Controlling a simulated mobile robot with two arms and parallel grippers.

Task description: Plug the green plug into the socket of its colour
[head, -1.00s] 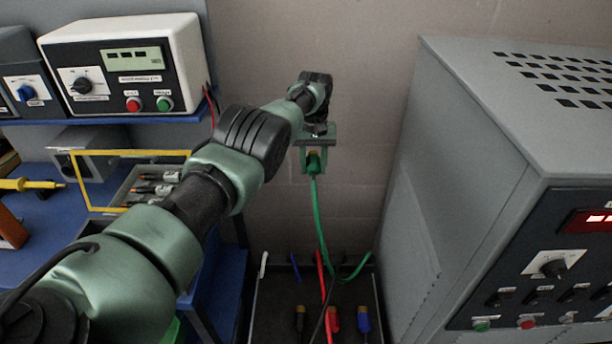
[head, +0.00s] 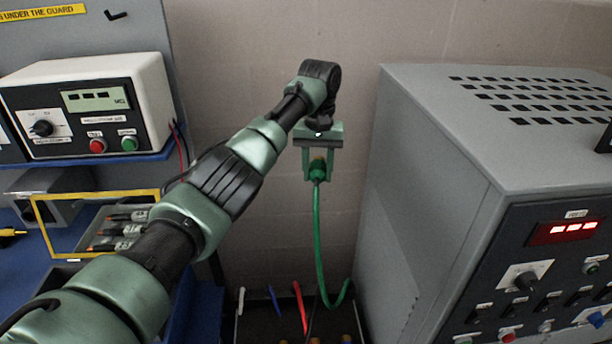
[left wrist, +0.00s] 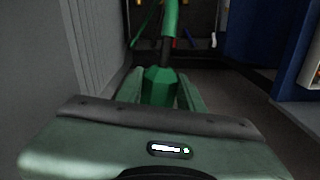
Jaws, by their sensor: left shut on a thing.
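My left gripper (head: 318,172) is shut on the green plug (head: 317,170) and holds it up in the air in front of the back wall, left of the grey cabinet. The green cable hangs down from the plug and curls up at its lower end over the dark tray. In the left wrist view the green plug (left wrist: 160,86) sits between the fingers of my left gripper (left wrist: 160,92), with its cable running away from me. No green socket can be made out. My right gripper is not in view.
The grey cabinet (head: 430,170) with a red display and knobs stands at the right. A white meter box (head: 90,100) sits on the blue shelf at the left. Red (head: 300,308) and blue (head: 274,300) cables lead to the dark tray below.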

